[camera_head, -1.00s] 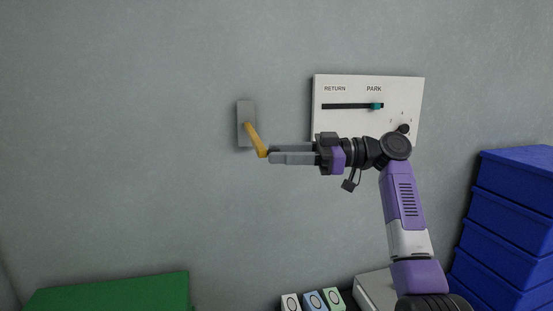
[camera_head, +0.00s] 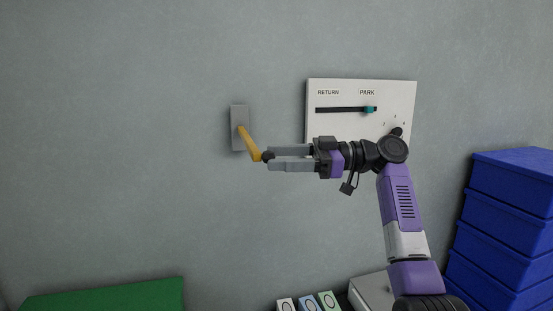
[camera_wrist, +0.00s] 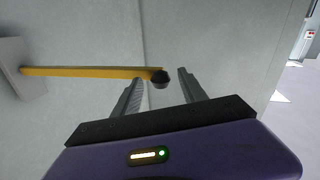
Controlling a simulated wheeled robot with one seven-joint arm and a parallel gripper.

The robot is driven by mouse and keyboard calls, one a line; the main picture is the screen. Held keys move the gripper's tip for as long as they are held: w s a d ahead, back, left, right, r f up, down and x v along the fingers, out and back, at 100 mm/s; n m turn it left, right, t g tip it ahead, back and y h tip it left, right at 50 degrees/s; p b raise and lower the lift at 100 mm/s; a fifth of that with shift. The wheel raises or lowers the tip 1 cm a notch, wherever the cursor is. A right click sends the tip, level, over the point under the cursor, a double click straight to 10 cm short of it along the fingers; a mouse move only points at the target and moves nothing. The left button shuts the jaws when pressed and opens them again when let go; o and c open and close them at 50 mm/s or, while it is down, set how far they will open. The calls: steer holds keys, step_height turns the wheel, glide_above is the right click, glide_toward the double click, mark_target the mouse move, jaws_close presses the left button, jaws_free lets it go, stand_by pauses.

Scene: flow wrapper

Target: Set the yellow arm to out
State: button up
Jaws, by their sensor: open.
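The yellow arm (camera_head: 249,143) slants down and to the right from a grey wall plate (camera_head: 238,128).
A white panel (camera_head: 400,95) with a teal slider (camera_head: 369,109), marked RETURN and PARK, is on the wall behind my arm. Stacked blue bins (camera_head: 508,225) stand at the right. A green surface (camera_head: 105,297) is at lower left. Small boxes (camera_head: 308,303) sit below.

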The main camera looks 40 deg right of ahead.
steer(key=v, duration=0.6)
steer(key=shift+s+d, duration=0.25)
steer(key=shift+d, duration=0.1)
